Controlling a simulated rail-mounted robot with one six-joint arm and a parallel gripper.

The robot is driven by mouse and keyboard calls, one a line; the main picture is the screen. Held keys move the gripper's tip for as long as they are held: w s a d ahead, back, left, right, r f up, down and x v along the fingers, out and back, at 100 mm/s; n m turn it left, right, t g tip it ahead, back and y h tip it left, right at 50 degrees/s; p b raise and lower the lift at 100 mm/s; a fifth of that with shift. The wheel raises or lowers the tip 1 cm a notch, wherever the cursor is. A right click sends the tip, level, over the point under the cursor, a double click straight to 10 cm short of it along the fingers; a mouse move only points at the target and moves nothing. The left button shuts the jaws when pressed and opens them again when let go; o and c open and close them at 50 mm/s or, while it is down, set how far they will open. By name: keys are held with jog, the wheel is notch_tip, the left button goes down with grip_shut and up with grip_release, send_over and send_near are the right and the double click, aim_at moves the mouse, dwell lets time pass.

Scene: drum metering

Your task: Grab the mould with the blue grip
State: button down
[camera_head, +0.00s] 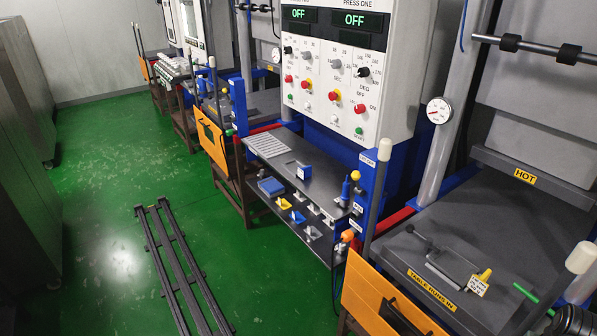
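A small blue grip-like piece with a pale face (303,172) stands on the upper grey shelf (318,185) below the control panel. A short dark rod lies just left of it. I cannot make out clearly whether a mould plate is under it. Another mould (452,268), a flat grey block with a yellow grip (485,275) and a paper tag, lies on the dark press table (440,235) at the right. My gripper is not in view.
A blue bottle-like item (346,191) stands at the shelf's right end. A lower shelf holds a blue block (271,186) and small yellow and blue trays. Orange guards (367,297) front the presses. Black rails (180,262) lie on the open green floor.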

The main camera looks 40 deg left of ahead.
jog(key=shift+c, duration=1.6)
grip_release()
